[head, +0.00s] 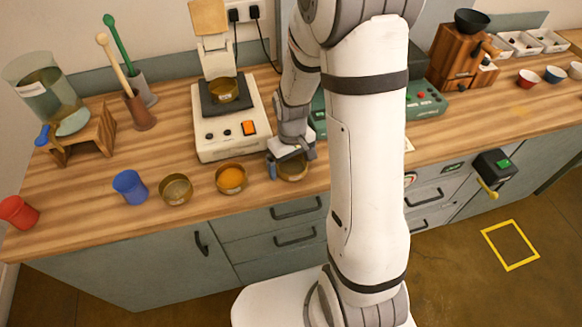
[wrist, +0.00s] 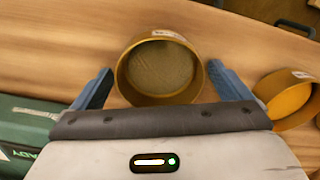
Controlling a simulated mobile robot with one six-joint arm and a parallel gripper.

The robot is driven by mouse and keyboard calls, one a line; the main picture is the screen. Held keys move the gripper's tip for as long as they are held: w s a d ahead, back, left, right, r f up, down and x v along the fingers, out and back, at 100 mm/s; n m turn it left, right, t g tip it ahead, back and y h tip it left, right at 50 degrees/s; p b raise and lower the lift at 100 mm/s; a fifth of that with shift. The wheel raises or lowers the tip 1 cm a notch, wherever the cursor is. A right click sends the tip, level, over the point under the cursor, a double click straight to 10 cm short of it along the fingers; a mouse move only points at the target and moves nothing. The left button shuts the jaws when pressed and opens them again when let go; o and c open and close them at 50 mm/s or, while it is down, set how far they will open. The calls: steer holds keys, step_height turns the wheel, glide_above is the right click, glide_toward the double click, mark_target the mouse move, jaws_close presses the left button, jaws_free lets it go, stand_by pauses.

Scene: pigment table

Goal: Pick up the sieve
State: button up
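A round brass sieve (wrist: 160,68) with a mesh bottom lies on the wooden counter in the wrist view. In the head view the sieve (head: 293,174) is under my gripper (head: 290,160), partly hidden by it. My gripper (wrist: 159,72) is open, with one blue finger on each side of the sieve. The right finger in the wrist view is very close to the rim; I cannot tell whether it touches. A narrow gap shows at the left finger.
A brass dish of orange powder (head: 231,179) stands close beside the sieve, with another brass round dish (head: 176,189) beyond. A white balance (head: 228,122) stands behind, and a green device (head: 424,101) to the right. A blue cup (head: 130,186) and red cup (head: 18,212) stand left.

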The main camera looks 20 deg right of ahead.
steer(key=c, duration=1)
steer(key=shift+o, duration=0.2)
